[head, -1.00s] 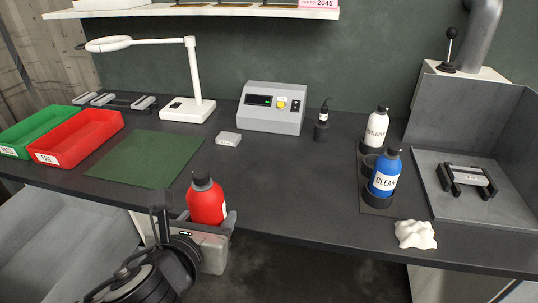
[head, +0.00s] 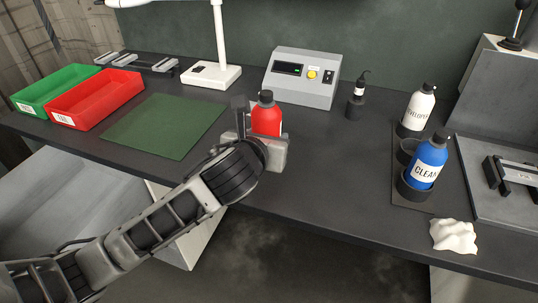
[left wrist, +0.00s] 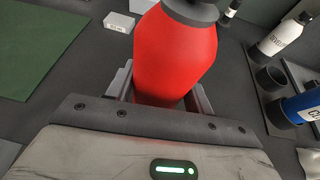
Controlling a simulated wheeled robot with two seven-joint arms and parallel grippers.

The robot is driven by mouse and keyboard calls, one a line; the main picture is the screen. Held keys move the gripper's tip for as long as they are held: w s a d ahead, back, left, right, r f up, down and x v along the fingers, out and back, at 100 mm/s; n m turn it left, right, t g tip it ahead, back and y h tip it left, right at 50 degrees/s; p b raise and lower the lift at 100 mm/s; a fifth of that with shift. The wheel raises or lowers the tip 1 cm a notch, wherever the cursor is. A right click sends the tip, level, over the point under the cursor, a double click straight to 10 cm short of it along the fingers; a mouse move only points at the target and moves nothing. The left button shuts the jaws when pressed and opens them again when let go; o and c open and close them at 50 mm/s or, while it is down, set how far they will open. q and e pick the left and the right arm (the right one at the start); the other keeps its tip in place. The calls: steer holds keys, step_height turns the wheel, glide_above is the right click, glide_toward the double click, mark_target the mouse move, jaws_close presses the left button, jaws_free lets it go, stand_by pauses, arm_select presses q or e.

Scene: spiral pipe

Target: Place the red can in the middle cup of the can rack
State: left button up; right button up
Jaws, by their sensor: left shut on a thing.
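The red can (head: 266,117), with a dark cap, is held upright in my left gripper (head: 262,138) over the front middle of the bench. In the left wrist view the red can (left wrist: 174,52) fills the space between the fingers, and its lower end is hidden. The can rack (head: 411,205) stands on the right of the bench. Its back cup holds a white bottle (head: 416,110) and its front cup holds a blue bottle (head: 428,158). The middle cup (head: 407,150) is empty and partly hidden by the blue bottle. My right gripper is out of view.
A grey control box (head: 301,78) and a small dark pump bottle (head: 357,97) stand at the back. A crumpled white cloth (head: 454,236) lies in front of the rack. A green mat (head: 163,126) and red tray (head: 95,99) are left. The bench between can and rack is clear.

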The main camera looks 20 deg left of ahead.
arm_select(q)
steer(key=shift+w+f, duration=0.6)
steer(key=shift+f, duration=0.05)
steer(key=shift+w+f+b, duration=0.15)
steer(key=shift+f+b, duration=0.05)
steer(key=shift+f, duration=0.7)
steer(key=shift+w+f+b, duration=0.1)
steer(key=shift+f+b, duration=0.1)
steer(key=shift+f, duration=0.7)
steer(key=shift+f, duration=0.1)
steer(key=o, duration=1.2)
steer(key=shift+f, duration=0.1)
